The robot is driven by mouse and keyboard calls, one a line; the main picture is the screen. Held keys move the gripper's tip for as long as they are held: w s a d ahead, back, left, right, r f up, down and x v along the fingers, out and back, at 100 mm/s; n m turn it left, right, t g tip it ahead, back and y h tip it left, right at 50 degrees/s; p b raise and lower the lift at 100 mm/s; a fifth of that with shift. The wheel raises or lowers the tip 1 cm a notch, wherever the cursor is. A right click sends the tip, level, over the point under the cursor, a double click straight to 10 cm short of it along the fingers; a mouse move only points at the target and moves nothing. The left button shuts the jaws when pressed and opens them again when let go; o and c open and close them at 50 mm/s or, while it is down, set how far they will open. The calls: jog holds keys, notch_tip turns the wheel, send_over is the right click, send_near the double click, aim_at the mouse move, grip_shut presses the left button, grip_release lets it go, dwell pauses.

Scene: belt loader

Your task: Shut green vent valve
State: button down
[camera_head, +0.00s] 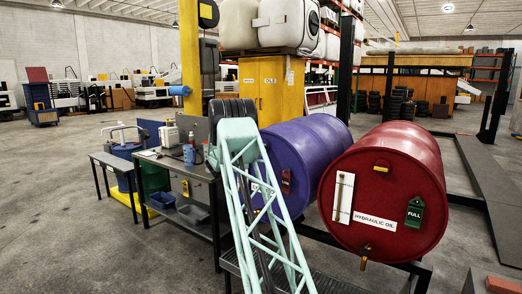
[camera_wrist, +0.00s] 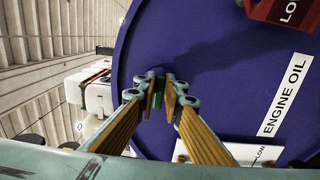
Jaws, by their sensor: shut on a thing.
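The engine oil drum is blue-purple (camera_head: 300,140) and lies on its side on a rack. Its round end (camera_wrist: 215,70) fills much of the wrist view, with a white ENGINE OIL label (camera_wrist: 286,95). My gripper (camera_wrist: 160,84) is at the drum's end face, its fingertips shut on a small green piece, the green vent valve (camera_wrist: 157,96). Only a sliver of the valve shows between the fingers, so I cannot tell how it is turned. In the head view my teal lattice arm hides the gripper and the valve.
A red hydraulic oil drum (camera_head: 390,185) lies to the right, with a green FULL tag (camera_head: 414,212). A red tag (camera_wrist: 282,10) hangs on the engine oil drum. A workbench (camera_head: 180,165) with bottles and trays stands left. Open floor lies further left.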

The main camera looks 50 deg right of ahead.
dwell(0.4)
jog(key=c, duration=2.7)
grip_release()
jog(key=shift+a, duration=0.1)
jog(key=shift+s+a, duration=0.15)
jog(key=shift+a, duration=5.75)
